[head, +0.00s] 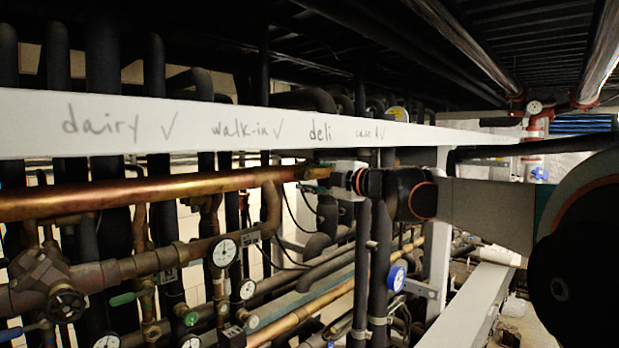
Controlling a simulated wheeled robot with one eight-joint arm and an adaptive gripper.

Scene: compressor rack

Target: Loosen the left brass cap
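My gripper (318,178) shows small near the middle of the picture, at the end of my arm, which reaches in from the right. It is below the white beam, by the right end of the thick copper pipe (150,193). Its fingertips are small and dark against the pipes, so I cannot tell whether they are open, shut, touching the pipe or holding anything. I cannot make out with certainty which fitting is the left brass cap. A bulky brownish valve body (38,270) sits at the far left, with a dark round handwheel (66,305) below it.
A white beam (220,130) with handwritten labels crosses above the pipes. Round gauges (223,252), green-handled valves (123,299) and dark insulated pipes crowd the left and middle. A blue-rimmed gauge (396,278) is below my arm. A white post (438,245) stands behind it.

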